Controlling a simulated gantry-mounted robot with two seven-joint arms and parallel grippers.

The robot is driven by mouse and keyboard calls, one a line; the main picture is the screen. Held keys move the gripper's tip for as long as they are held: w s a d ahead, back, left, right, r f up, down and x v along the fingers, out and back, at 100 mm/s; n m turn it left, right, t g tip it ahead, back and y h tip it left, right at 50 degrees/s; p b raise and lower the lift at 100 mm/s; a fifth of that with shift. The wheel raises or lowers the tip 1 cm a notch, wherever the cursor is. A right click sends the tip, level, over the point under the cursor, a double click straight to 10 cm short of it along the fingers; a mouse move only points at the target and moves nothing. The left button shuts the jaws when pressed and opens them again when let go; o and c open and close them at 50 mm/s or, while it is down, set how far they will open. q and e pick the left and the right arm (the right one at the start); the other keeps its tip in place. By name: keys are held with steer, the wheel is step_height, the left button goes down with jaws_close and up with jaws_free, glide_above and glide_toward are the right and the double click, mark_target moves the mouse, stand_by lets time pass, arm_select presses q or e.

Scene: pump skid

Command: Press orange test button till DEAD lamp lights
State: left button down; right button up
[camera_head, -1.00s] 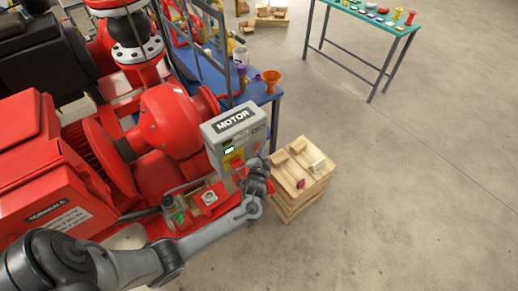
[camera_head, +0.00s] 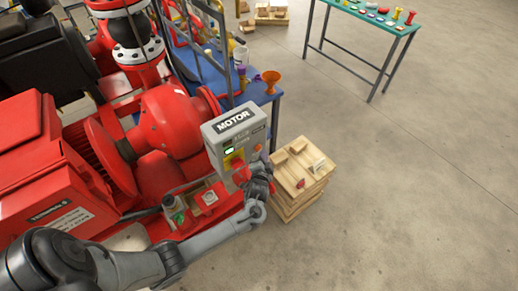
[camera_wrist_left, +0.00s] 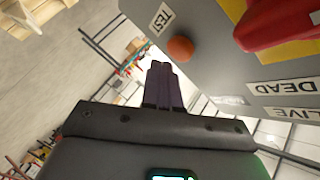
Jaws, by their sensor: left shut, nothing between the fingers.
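The grey MOTOR box (camera_head: 246,147) stands in front of the red motor in the head view. Its orange test button (camera_head: 258,148) is on the right of the face, and in the left wrist view the button (camera_wrist_left: 180,48) sits beside the TEST label (camera_wrist_left: 160,19). A lit greenish lamp (camera_head: 229,149) shows on the box's left side. The DEAD label (camera_wrist_left: 287,87) is visible in the wrist view, but its lamp is not clear there. My left gripper (camera_head: 262,167) is shut and empty. Its fingertips (camera_wrist_left: 161,66) are close to the button; contact cannot be told.
A red handle (camera_wrist_left: 278,22) on a yellow plate juts from the box near the gripper. A wooden crate stack (camera_head: 314,186) stands right of the box. A blue bench (camera_head: 262,94) is behind, and a green-topped table (camera_head: 388,24) is farther back. The floor at right is clear.

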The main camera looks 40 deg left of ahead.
arm_select(q)
steer(key=shift+d, duration=0.1)
steer(key=shift+s+d+p, duration=0.2)
steer(key=shift+d+p, duration=0.1)
steer(key=shift+d, duration=0.9)
steer(key=shift+s+d+p, duration=0.15)
steer(key=shift+d+p, duration=0.15)
steer(key=shift+d, duration=0.9)
